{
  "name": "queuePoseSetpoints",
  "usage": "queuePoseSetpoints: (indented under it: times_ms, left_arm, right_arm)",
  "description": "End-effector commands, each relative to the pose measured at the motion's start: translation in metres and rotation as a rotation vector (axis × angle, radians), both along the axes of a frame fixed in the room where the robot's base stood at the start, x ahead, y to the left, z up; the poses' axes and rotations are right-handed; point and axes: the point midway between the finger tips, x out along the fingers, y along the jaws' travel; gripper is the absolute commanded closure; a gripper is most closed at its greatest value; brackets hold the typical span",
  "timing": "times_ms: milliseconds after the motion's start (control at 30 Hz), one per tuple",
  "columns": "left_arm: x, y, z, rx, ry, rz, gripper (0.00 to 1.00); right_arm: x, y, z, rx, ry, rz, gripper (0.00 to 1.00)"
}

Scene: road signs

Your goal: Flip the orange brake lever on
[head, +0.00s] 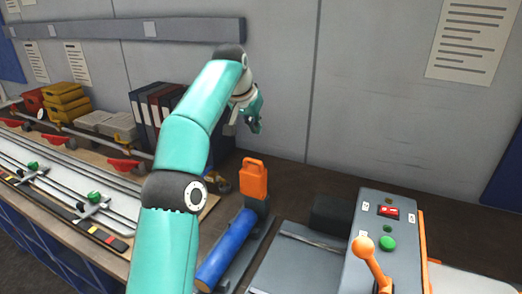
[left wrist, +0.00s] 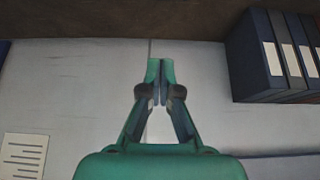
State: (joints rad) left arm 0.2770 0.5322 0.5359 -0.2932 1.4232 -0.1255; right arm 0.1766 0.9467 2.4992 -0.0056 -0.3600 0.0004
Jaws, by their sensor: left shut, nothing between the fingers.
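An orange lever (head: 371,263) with a round knob stands on the front of a grey control box at the lower right of the head view. It leans up and to the left, and its lower end is near the picture's bottom edge. My left gripper (head: 256,126) is high up in front of the grey wall, well apart from the lever, to its left and farther back. The left wrist view shows its fingers (left wrist: 160,68) together at the tips with nothing between them. The lever does not show in that view. My right gripper is in neither view.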

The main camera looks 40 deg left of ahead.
Motion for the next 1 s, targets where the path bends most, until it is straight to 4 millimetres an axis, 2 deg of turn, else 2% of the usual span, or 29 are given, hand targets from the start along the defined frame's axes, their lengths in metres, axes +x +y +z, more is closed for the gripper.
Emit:
queuePoseSetpoints:
  times_ms: [367, 567, 867, 1000]
  left_arm:
    - [-0.002, 0.008, -0.008, 0.000, 0.001, 0.013, 1.00]
    - [0.011, 0.012, -0.032, 0.000, 0.003, 0.014, 1.00]
    - [0.042, 0.023, -0.088, -0.001, 0.004, 0.014, 1.00]
    - [0.028, 0.019, -0.092, 0.001, -0.002, 0.015, 1.00]
  right_arm:
    - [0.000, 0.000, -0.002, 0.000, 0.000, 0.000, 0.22]
    - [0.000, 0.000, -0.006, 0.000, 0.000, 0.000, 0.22]
    - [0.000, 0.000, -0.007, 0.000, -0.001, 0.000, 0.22]
    - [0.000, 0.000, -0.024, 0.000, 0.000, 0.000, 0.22]
